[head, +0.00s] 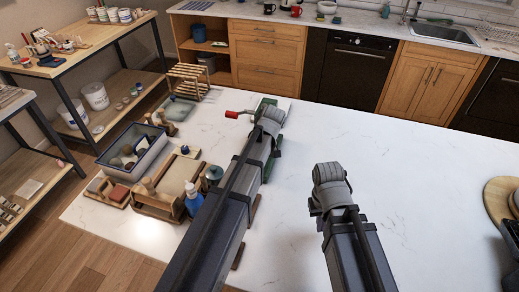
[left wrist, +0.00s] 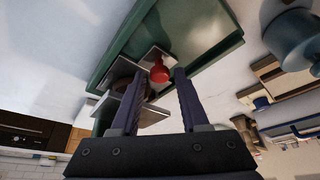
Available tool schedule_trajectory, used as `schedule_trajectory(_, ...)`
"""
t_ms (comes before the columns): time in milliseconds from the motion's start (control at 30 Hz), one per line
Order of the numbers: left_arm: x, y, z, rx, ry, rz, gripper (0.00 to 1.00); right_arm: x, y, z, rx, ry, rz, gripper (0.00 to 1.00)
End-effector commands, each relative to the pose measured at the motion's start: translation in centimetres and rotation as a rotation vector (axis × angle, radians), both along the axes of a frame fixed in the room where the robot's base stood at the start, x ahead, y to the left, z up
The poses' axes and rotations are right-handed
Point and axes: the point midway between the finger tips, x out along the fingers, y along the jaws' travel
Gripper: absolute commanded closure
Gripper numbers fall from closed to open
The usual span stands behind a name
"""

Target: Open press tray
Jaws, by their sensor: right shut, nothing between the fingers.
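The green press (head: 270,148) stands on the white counter, largely hidden behind my left arm. Its red handle grip (head: 235,114) sticks out to the left. In the left wrist view the green press frame (left wrist: 205,45) and a round red knob (left wrist: 160,73) show. Grey metal plates lie around the knob; I cannot tell which is the tray. My left gripper (left wrist: 158,76) is at the press, its fingers apart on either side of the knob, with no clear contact. My right gripper (head: 330,173) is shut and empty over bare counter, right of the press.
Left of the press are a blue bin (head: 136,150), a wooden tray (head: 168,176), a blue bottle (head: 193,198) and a slatted wooden rack (head: 188,80). A round wooden board (head: 497,198) lies at the right edge. The counter's middle right is clear.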

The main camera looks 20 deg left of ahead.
Motion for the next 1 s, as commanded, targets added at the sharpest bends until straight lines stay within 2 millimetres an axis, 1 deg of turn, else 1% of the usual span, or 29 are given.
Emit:
schedule_trajectory(33,0.00,-0.01,0.00,0.000,0.000,0.000,0.62,0.00,0.00,0.00,0.000,0.000,0.000,1.00)
schedule_trajectory(67,0.00,-0.01,0.00,0.000,0.000,0.000,0.65,0.00,0.00,0.00,0.000,0.000,0.000,1.00)
schedule_trajectory(367,-0.01,-0.02,-0.01,0.000,0.000,0.000,0.99,0.00,0.00,-0.01,0.000,0.000,0.000,1.00)
schedule_trajectory(1000,-0.01,-0.02,-0.01,0.000,0.000,0.000,1.00,0.00,0.00,-0.01,0.000,0.000,0.000,1.00)
